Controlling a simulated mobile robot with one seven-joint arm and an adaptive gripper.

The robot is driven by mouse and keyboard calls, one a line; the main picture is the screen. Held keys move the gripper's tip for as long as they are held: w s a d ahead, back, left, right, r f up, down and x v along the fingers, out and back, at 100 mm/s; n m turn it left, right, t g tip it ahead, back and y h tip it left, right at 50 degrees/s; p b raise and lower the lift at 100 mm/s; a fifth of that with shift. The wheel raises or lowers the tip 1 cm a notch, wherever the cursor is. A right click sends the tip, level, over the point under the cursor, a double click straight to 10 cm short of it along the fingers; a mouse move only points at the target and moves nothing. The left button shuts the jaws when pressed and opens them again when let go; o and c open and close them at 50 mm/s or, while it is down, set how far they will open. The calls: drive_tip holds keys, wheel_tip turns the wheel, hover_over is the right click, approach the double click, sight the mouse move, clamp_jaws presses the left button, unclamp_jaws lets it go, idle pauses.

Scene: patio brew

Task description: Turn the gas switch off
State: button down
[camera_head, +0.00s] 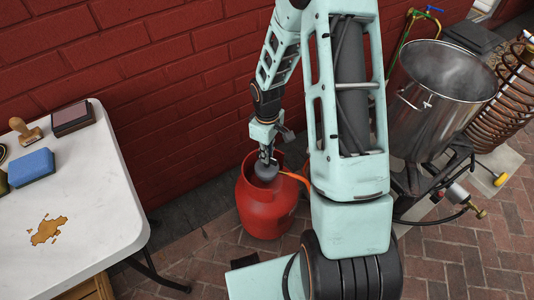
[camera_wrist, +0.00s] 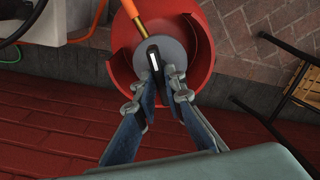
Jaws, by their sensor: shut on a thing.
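A red gas cylinder (camera_head: 264,207) stands on the ground by the brick wall. On its top, inside the red collar, is a round grey gas switch (camera_head: 267,170) with an orange hose leading off it. In the wrist view the switch (camera_wrist: 176,55) has a dark bar with a white mark across its middle. My gripper (camera_head: 266,156) reaches down to the switch from above. In the wrist view the fingertips of my gripper (camera_wrist: 162,80) are shut on the switch's dark bar. The fingers hide part of the bar and the switch's near side.
A white table (camera_head: 100,200) with a blue sponge (camera_head: 31,168), a stamp (camera_head: 25,131) and a brown spill (camera_head: 48,230) stands at left. A steel pot (camera_head: 440,95) on a burner and a copper coil (camera_head: 505,90) stand at right. The orange hose (camera_wrist: 110,40) runs close beside the gripper.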

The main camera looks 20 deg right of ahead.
drive_tip(key=m, duration=0.4)
drive_tip(key=shift+m, duration=0.3)
drive_tip(key=m, duration=0.3)
drive_tip(key=shift+m, duration=0.4)
drive_tip(key=m, duration=0.3)
drive_tip(key=shift+m, duration=2)
drive_tip(key=c, duration=2)
unclamp_jaws()
